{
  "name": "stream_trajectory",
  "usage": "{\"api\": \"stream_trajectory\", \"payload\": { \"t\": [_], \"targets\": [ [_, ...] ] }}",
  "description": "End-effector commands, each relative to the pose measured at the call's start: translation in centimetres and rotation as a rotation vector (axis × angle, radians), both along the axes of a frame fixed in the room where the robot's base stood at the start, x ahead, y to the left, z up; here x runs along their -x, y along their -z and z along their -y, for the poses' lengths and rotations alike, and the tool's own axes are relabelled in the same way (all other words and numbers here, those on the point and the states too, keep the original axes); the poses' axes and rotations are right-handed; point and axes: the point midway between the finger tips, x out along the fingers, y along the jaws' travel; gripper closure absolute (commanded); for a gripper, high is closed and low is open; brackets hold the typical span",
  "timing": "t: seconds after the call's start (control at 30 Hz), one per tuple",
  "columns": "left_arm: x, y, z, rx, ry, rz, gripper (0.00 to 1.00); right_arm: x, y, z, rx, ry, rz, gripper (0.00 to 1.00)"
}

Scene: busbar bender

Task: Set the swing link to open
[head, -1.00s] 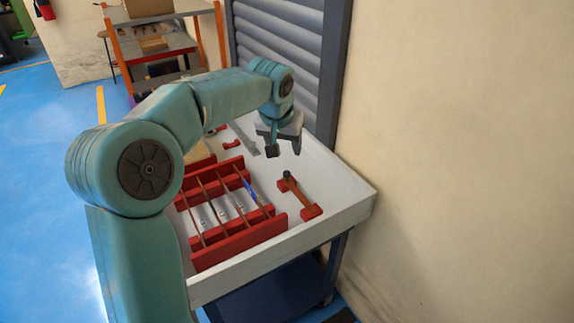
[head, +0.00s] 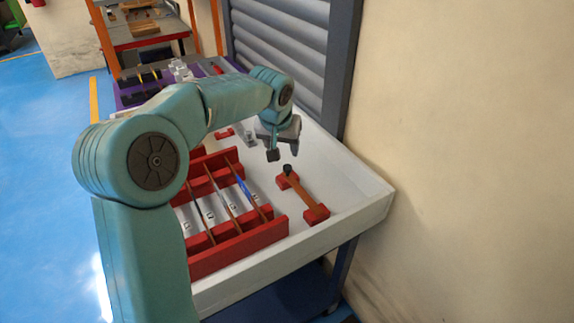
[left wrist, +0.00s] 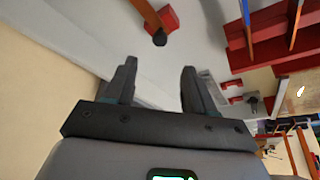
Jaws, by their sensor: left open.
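The swing link (head: 304,195) is a copper-brown bar lying across two red blocks on the white tabletop, with a black knob (head: 288,169) at its far end by the far block. In the left wrist view the link (left wrist: 148,14) is partly cut off by the top edge; its knob (left wrist: 160,39) and a red block (left wrist: 170,18) show. My left gripper (head: 284,153) is open and empty, just beyond the knob in the head view. In the left wrist view the knob lies ahead of the gap between its fingertips (left wrist: 158,64). My right gripper is not in view.
A red rack (head: 240,245) with several thin bars, one blue, stands left of the link. The white table (head: 350,190) has a raised rim, with a cream wall to its right and a grey shutter (head: 290,50) behind. White surface right of the link is clear.

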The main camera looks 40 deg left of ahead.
Motion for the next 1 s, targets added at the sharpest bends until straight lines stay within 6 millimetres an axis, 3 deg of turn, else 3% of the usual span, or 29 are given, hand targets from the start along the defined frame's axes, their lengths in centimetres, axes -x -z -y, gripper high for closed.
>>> {"api": "stream_trajectory", "payload": {
  "t": [0.2, 0.4, 0.6, 0.87, 0.9, 1.0],
  "targets": [
    [-1.8, 5.1, -1.0, 0.000, 0.000, -0.005, 0.46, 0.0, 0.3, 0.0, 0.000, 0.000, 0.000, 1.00],
    [-3.3, 8.4, -1.7, 0.000, 0.001, -0.002, 0.46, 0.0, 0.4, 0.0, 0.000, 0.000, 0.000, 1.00],
    [-3.9, 9.8, -2.2, -0.001, 0.000, 0.000, 0.46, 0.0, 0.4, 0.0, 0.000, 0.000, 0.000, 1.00],
    [-4.0, 9.9, -2.3, -0.001, 0.000, 0.000, 0.46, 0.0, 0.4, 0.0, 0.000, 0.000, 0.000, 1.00],
    [-4.0, 9.9, -2.3, -0.001, 0.000, 0.000, 0.52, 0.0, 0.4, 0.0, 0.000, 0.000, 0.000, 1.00],
    [-4.0, 9.9, -2.3, -0.001, 0.000, 0.000, 0.85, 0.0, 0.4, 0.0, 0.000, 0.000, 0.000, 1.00]
  ]
}}
